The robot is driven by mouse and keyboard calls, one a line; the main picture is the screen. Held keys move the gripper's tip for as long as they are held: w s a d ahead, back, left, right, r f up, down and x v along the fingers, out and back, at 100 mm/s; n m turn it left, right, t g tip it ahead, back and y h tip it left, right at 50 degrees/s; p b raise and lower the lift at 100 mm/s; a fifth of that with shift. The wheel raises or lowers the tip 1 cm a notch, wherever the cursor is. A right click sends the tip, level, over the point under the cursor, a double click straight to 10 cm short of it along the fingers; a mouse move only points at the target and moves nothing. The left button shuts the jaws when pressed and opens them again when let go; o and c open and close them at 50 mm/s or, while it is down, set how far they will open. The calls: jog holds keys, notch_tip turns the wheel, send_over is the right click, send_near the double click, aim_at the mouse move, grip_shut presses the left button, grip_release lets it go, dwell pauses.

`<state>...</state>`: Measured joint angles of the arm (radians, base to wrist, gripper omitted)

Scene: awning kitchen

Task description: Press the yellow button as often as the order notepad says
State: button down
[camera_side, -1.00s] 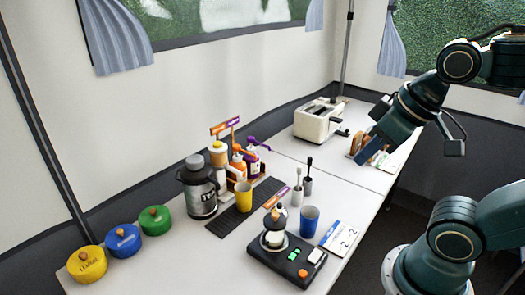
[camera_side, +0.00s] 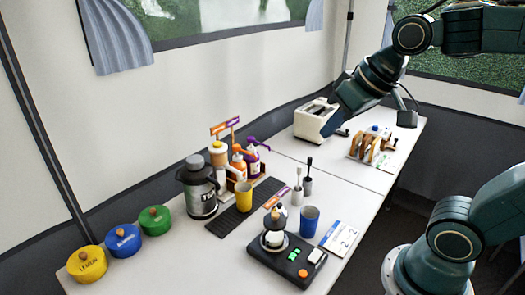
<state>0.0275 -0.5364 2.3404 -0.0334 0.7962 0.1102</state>
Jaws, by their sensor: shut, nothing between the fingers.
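The order notepad (camera_side: 339,238) seems to be the white card with a blue edge beside the black device; it shows two marks that look like 2s, and the rest is too small to read. I cannot single out a yellow button. The black device (camera_side: 287,262) has green lit spots, a white key and an orange button (camera_side: 303,273).
The white toaster (camera_side: 308,122) stands at the back, with a toast rack (camera_side: 372,145) to its right. A yellow cup (camera_side: 244,196), a blue cup (camera_side: 309,220), a steel flask (camera_side: 198,188) and lidded tins (camera_side: 123,240) stand nearer. The front table area left of the device is clear.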

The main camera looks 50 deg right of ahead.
jog(key=w+r+m, duration=0.2)
jog(key=w, duration=0.8)
jog(key=m+t, duration=0.3)
jog(key=m, duration=0.2)
send_over(220, 144)
notch_tip(220, 144, down, 9)
jog(key=shift+f+y, duration=0.15)
jog(key=shift+y, duration=0.25)
jog(key=shift+s+a+f, duration=0.1)
jog(key=shift+f, duration=0.05)
jog(key=shift+f, duration=4.25)
